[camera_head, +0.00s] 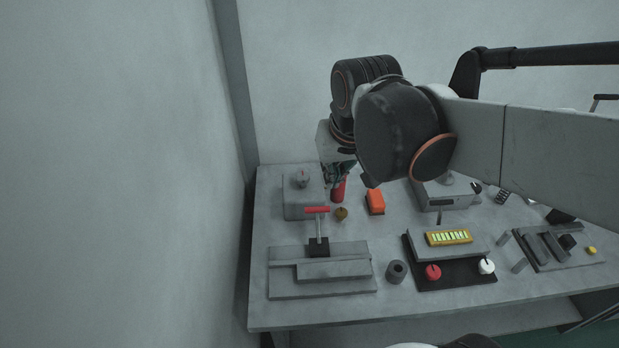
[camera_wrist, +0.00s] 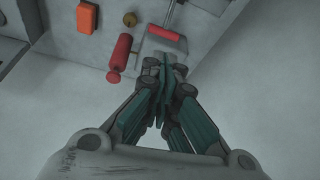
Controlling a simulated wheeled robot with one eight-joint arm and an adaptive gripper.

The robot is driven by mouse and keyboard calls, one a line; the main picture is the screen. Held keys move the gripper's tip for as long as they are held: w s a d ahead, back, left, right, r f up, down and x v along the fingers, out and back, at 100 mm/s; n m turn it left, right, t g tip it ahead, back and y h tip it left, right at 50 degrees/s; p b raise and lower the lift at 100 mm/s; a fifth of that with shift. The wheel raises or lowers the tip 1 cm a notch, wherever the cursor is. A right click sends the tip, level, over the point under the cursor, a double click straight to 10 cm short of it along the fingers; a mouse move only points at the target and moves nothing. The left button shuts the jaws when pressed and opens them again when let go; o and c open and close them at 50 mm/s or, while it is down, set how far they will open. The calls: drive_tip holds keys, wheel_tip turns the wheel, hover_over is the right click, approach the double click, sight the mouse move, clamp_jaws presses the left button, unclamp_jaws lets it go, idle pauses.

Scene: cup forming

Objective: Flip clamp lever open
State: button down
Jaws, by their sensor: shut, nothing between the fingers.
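The clamp lever is a thin metal rod with a red crossbar handle (camera_head: 317,210). It stands roughly upright on a black block (camera_head: 319,246) on a grey stepped base (camera_head: 350,270) at the table's left. In the wrist view the red handle (camera_wrist: 167,32) lies just beyond my fingertips. My gripper (camera_head: 335,178) has dark teal fingers, partly hidden by my arm in the head view. It is behind the lever and apart from it, near a red cylinder (camera_head: 339,189). In the wrist view my gripper (camera_wrist: 166,62) is shut and empty.
The red cylinder (camera_wrist: 119,58) is close to the left of my fingers in the wrist view. A grey box (camera_head: 298,205), brass knob (camera_head: 341,214) and orange block (camera_head: 376,203) are nearby. A dark hollow cylinder (camera_head: 396,271) stands at the front. The wall borders the table's left.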

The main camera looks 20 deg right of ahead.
sight(318, 226)
drive_tip(key=w+d+f+m+g, duration=0.1)
drive_tip(key=w+f+g, duration=0.3)
drive_tip(key=w+f, duration=0.3)
drive_tip(key=shift+w+m+p, duration=0.3)
drive_tip(key=shift+w+p, duration=0.1)
drive_tip(key=shift+w, duration=0.55)
drive_tip(key=shift+d+f, duration=0.1)
drive_tip(key=shift+f, duration=0.05)
wheel_tip(318, 226, down, 10)
drive_tip(key=b, duration=0.4)
drive_tip(key=shift+s+r, duration=0.1)
drive_tip(key=shift+r, duration=0.1)
